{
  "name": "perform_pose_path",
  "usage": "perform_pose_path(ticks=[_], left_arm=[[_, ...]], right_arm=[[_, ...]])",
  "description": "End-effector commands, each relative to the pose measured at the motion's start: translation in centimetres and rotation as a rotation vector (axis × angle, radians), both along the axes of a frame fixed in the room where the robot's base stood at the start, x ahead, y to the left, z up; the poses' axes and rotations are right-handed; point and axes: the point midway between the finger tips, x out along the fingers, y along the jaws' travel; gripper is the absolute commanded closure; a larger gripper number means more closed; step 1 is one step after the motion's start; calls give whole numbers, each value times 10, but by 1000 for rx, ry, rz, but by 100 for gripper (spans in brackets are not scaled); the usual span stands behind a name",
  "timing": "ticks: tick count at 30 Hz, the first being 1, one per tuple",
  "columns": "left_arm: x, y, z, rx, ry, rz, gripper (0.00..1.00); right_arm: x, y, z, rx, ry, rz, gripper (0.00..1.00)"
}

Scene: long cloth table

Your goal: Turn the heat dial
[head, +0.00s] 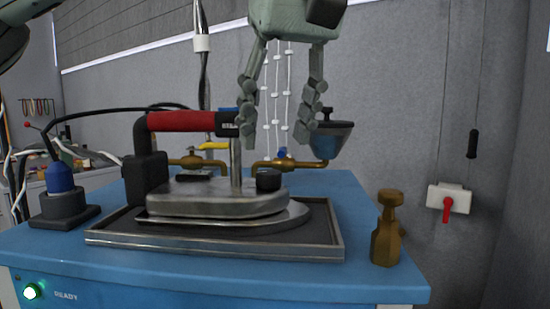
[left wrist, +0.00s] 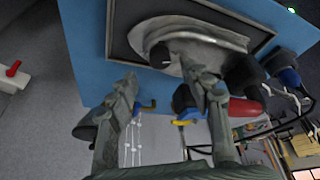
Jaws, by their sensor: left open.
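The heat dial, a short black round knob (head: 268,180), sits on the right part of the flat grey metal iron (head: 200,197). In the left wrist view the dial (left wrist: 160,54) is just beyond the fingertips, nearer one finger. The iron has a red handle (head: 180,121) and rests on a dark tray with a metal rim (head: 215,249). My left gripper (head: 279,138) points down above the dial. Its fingers are spread with nothing between them, apart from the dial; they also show in the left wrist view (left wrist: 160,76). My right gripper is not in view.
A brass bottle-like piece (head: 386,232) stands at the table's right front. A blue-topped black plug (head: 62,190) is at the left. Brass pipes (head: 290,164) and a dark cup (head: 331,139) are behind the iron. A red-levered switch (head: 447,203) is on the wall.

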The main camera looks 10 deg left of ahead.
Motion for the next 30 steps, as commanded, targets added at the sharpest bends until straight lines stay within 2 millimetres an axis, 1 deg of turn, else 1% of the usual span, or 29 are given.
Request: perform_pose_path(ticks=[1, 3, 6, 9, 13, 20, 21, 25, 30], left_arm=[[3, 3, -10, 0, 5, -1, 50], [7, 5, -21, -1, 5, 0, 50], [11, 8, -34, -1, 5, 0, 50], [15, 11, -44, -1, 3, 0, 50], [17, 12, -51, -1, 2, 1, 50], [18, 12, -51, 0, 0, 1, 50], [18, 12, -51, 0, 0, 1, 51], [18, 12, -51, -1, 1, 1, 67], [18, 12, -51, -1, 1, 1, 88]], right_arm=[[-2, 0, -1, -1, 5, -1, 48], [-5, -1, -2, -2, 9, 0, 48], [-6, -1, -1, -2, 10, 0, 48], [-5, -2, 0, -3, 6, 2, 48], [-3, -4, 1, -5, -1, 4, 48], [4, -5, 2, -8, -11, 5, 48], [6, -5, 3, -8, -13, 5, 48], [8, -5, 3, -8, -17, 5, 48], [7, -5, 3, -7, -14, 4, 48]])
